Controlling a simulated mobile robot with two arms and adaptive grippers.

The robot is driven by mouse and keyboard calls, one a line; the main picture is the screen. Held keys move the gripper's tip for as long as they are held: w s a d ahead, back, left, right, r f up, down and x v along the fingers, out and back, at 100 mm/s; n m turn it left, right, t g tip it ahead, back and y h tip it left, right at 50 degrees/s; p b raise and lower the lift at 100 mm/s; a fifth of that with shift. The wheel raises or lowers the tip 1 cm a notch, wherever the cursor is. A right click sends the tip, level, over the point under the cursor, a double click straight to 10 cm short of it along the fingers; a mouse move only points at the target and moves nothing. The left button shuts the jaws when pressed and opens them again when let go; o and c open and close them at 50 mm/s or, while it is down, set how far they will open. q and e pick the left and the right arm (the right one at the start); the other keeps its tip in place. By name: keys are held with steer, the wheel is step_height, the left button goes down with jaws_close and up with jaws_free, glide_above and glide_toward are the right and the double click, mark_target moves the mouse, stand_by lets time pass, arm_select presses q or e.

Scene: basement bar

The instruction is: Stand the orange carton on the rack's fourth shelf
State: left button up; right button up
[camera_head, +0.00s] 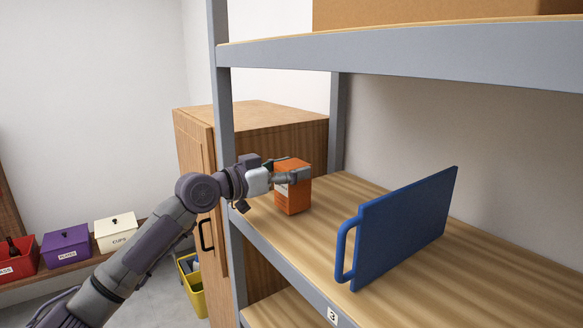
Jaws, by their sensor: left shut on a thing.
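The orange carton (292,197) is upright at the left end of a wooden rack shelf (295,238), close to the left front post. My left gripper (291,174) is shut on the upper part of the carton, with a finger across its front face. The carton's base is at the shelf surface; I cannot tell whether it rests there or hangs just above. A small label (332,316) on this shelf's front edge seems to read 3. My right gripper is not in view.
A blue board with a handle (402,229) stands upright on the same shelf, right of the carton. A higher shelf (420,55) holds a brown box (420,12). A wooden cabinet (255,122) stands behind the left post. Bare shelf lies between carton and board.

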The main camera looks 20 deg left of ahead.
arm_select(q)
steer(key=shift+s+a+f, duration=0.1)
steer(key=shift+a+f, duration=0.05)
steer(key=shift+f, duration=0.25)
steer(key=shift+f, duration=0.15)
steer(key=o, duration=1.1)
steer(key=shift+o, duration=0.2)
steer(key=shift+r, duration=0.2)
